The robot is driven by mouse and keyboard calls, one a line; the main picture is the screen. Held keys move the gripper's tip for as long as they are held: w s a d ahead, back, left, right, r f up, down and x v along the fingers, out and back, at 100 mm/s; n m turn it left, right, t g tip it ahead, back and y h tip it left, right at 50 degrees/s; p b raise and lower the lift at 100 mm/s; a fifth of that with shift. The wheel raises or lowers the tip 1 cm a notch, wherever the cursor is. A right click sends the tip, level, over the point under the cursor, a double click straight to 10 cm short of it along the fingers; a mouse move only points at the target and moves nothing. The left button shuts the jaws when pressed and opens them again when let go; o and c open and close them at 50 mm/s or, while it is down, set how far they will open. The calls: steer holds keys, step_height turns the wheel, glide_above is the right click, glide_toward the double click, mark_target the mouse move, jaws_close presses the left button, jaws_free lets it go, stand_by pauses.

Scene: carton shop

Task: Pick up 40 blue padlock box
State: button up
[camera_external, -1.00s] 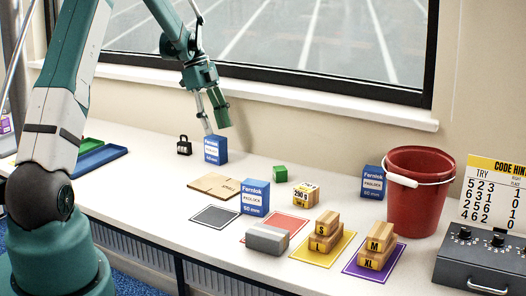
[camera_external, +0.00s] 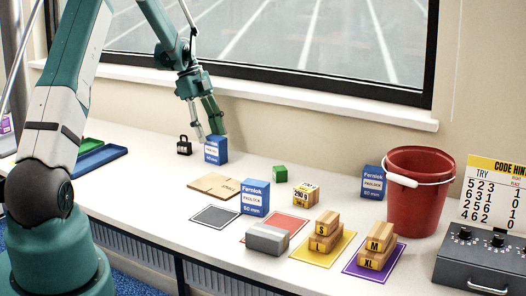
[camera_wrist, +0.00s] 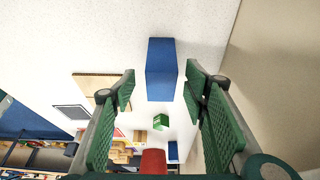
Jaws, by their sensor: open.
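The blue padlock box (camera_external: 216,150) stands upright on the bench near the window wall; its size number is too small to read surely. It shows as a blue block in the wrist view (camera_wrist: 161,70), lying between and just beyond the fingertips. My gripper (camera_external: 208,136) is open, with its fingers down at the top of this box, one on each side in the wrist view (camera_wrist: 160,85). I cannot tell whether either finger touches it. Two similar blue boxes marked 50 mm stand elsewhere, one mid-bench (camera_external: 255,197) and one beside the bucket (camera_external: 373,182).
A black padlock (camera_external: 184,146) stands just left of the box. A red bucket (camera_external: 414,200) stands further right. Coloured mats with blocks line the front.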

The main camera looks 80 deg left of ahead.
mark_target(216, 147)
steer(key=shift+w+d+f, duration=0.1)
steer(key=shift+f, duration=0.15)
steer(key=shift+x, duration=2.6)
steer(key=shift+w, duration=0.15)
steer(key=c, duration=1.1)
